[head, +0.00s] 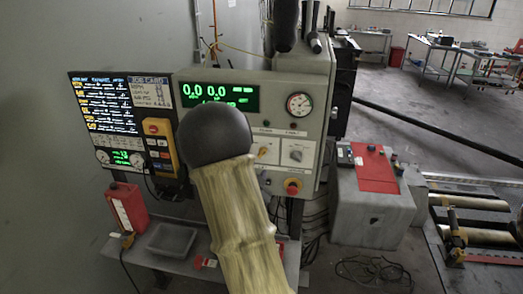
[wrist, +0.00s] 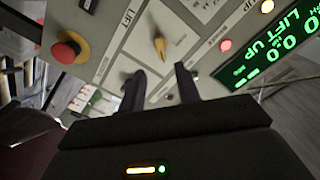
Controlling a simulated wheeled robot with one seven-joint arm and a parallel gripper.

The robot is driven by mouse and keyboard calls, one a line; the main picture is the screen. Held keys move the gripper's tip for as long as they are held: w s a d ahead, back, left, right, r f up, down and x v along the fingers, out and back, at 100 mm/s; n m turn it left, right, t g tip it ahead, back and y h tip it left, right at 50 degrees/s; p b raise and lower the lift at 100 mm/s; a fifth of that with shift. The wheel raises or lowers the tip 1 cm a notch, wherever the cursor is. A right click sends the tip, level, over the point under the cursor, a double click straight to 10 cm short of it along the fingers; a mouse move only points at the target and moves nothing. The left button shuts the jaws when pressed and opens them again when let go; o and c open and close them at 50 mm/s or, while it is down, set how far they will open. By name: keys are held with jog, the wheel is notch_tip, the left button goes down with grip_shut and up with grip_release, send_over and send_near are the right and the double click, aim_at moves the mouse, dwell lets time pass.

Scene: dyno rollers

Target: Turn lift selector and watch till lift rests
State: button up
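The grey control panel (head: 250,125) stands ahead. A yellow selector knob (head: 262,152) and a grey knob on a pale plate (head: 296,155) sit on its lower face. In the wrist view the yellow knob (wrist: 159,46) lies just beyond the fingertips, and a dark knob (wrist: 89,4) is cut by the top edge. A label reading LIFT (wrist: 127,19) lies between them. The green display (wrist: 273,47) reads LIFT UP. My gripper (wrist: 161,76) is open, its two dark fingers apart with nothing visible between them. In the head view my arm hides it.
A red stop button (head: 292,187) is low on the panel; a yellow-black pendant (head: 161,145) hangs at its left. Rollers (head: 470,203) lie in the floor at right. Cables lie on the floor.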

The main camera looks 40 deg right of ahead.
aim_at(262, 155)
jog(key=p+x, duration=0.3)
jog(key=x, duration=0.6)
jog(key=shift+w+a, duration=0.1)
jog(key=c, duration=0.7)
